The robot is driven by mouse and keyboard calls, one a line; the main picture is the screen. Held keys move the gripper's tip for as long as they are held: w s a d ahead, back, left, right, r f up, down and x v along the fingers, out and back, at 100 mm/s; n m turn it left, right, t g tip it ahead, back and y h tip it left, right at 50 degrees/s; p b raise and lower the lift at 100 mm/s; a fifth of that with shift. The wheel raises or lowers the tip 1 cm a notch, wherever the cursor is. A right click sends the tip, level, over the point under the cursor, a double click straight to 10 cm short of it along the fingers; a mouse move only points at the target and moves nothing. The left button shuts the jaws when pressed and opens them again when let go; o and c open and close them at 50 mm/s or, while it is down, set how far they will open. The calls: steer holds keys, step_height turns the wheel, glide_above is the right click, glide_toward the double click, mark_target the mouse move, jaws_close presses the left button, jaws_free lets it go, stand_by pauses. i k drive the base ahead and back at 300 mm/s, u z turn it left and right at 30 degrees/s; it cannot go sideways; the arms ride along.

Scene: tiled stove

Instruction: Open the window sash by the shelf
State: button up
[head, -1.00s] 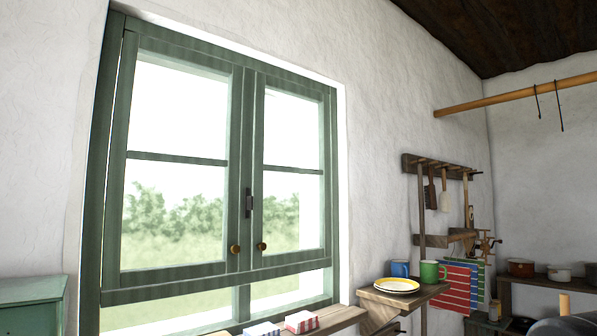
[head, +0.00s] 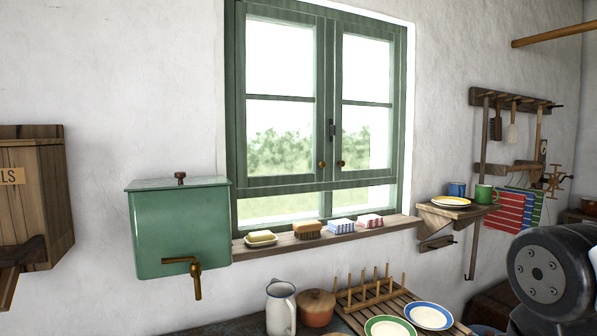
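The green-framed window has a left sash (head: 281,182) and a right sash (head: 367,171), each with a round brass knob. Both look shut. The right sash is on the side of the small wooden shelf (head: 437,211), which holds a plate and two mugs. Its knob (head: 341,163) is beside the middle stile. A dark rounded joint of my arm shows at the lower right; my gripper is not in view.
The sill (head: 300,241) holds soap, a brush and two small cloth-like bundles. A green water tank (head: 180,235) hangs at left. Below are a white jug (head: 281,308), a brown pot (head: 316,307) and a wooden dish rack (head: 372,295) with plates nearby.

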mark_target(341, 28)
steer(key=u, duration=0.3)
steer(key=k, duration=0.6)
steer(key=z, duration=0.8)
steer(key=i, duration=1.85)
steer(key=u, duration=0.75)
